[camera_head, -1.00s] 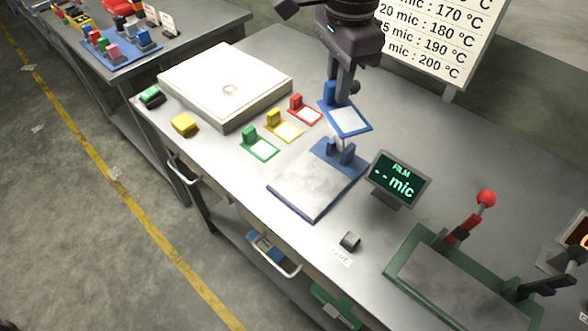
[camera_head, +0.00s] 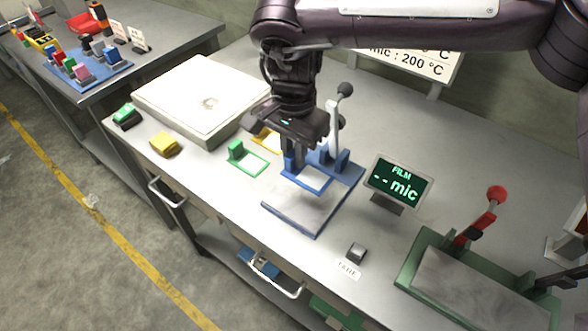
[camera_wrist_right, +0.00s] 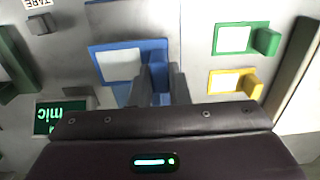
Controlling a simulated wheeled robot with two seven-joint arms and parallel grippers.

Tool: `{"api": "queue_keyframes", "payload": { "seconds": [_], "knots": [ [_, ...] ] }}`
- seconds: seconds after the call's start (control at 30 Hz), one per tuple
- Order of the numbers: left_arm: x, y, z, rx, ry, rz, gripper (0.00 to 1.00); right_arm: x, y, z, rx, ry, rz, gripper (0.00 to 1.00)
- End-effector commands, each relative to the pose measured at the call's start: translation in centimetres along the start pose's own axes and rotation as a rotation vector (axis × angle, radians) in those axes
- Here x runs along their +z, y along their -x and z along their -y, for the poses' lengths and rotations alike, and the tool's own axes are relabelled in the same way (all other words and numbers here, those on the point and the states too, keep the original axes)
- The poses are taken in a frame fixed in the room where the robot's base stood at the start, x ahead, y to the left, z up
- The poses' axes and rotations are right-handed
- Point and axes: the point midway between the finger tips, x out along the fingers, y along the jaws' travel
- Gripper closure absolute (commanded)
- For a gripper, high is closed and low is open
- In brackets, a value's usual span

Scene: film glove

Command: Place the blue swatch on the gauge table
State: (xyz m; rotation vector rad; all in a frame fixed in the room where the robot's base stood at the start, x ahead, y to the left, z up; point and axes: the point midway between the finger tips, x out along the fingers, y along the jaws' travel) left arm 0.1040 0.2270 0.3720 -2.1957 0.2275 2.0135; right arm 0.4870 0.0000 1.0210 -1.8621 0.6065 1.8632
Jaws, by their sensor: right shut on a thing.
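The blue swatch (camera_head: 313,182), a blue frame with a pale window and an upright tab, is held by its tab in my right gripper (camera_head: 294,160). It also shows in the right wrist view (camera_wrist_right: 122,62), beside the fingers (camera_wrist_right: 160,84). The gauge table (camera_head: 300,212) is a flat grey plate with blue fittings at its back. The swatch appears over the plate's rear part; I cannot tell if it touches. My gripper and arm hide part of the gauge's back. My left gripper is out of view.
The green swatch (camera_head: 249,161) and partly hidden yellow swatch (camera_head: 266,140) lie left of the gauge. A film display (camera_head: 398,181) reading "-- mic" and a tare button (camera_head: 356,252) stand right. A pale box (camera_head: 205,98) is at left, a green-framed lever device (camera_head: 465,285) at right.

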Motion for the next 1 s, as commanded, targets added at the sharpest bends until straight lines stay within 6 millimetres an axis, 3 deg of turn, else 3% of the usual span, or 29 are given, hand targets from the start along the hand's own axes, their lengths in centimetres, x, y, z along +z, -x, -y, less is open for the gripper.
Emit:
{"api": "queue_keyframes", "payload": {
  "seconds": [0.27,0.5,0.87,0.9,1.0],
  "knots": [
    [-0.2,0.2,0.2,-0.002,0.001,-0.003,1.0,0.0,-2.2,0.0,0.001,-0.001,0.002,1.0],
    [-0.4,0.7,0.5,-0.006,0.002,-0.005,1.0,0.0,-5.5,0.0,0.001,-0.001,0.001,1.0],
    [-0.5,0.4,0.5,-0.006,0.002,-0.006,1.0,0.0,-6.0,0.0,0.0,-0.001,0.0,1.0],
    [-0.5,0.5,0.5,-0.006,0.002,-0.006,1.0,0.0,-6.0,0.0,-0.001,-0.001,0.0,0.82],
    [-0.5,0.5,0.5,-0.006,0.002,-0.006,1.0,0.0,-5.9,0.0,-0.001,-0.001,0.0,0.69]
  ]
}}
